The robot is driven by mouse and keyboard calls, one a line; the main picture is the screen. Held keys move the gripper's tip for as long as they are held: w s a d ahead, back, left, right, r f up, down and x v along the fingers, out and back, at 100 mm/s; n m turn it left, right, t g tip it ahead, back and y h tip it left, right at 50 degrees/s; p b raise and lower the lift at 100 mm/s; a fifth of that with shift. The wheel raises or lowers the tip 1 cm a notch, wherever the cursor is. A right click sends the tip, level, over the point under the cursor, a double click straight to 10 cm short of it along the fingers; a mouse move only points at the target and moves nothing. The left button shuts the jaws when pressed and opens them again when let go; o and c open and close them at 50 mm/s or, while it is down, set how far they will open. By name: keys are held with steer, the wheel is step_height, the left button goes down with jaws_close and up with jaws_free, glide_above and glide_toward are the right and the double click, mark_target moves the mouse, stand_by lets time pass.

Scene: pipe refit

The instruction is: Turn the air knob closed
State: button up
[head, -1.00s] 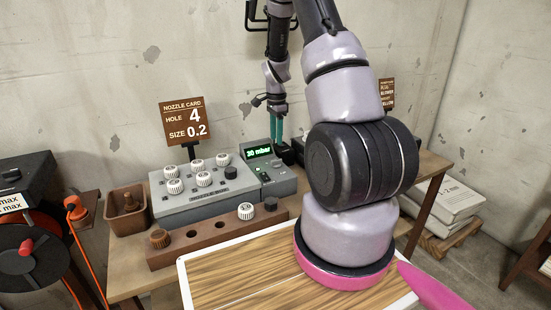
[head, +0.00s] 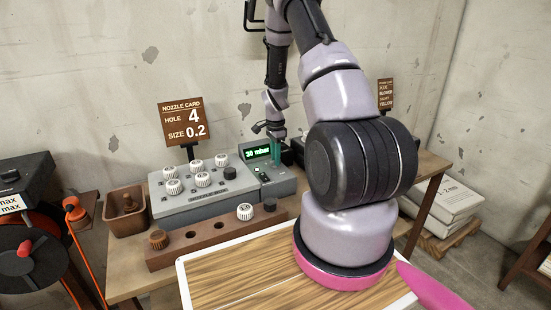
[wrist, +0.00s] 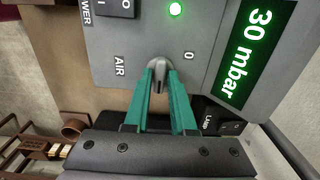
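The air knob is a small grey metallic knob (wrist: 159,72) on the grey control panel, near the "AIR" label and a "0" mark in the wrist view. My gripper (wrist: 160,76) has two teal fingers, one on each side of the knob. A gap shows between the fingers, so it looks open around the knob; firm contact cannot be made out. In the head view my gripper (head: 271,166) is down at the right part of the console (head: 222,200), and its fingers hide the knob. The green display (wrist: 254,50) reads 30 mbar.
White knobs (head: 203,179) stand on the console's left part. A wooden rack (head: 180,250) lies in front, a brown box (head: 126,217) to the left. The nozzle card (head: 182,122) stands behind.

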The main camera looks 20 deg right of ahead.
jaws_close()
steer(key=shift+n, duration=0.3)
steer(key=n, duration=0.3)
steer(key=shift+n, duration=0.3)
steer(key=n, duration=0.4)
steer(key=shift+n, duration=0.3)
steer(key=n, duration=0.4)
steer(key=shift+n, duration=2.5)
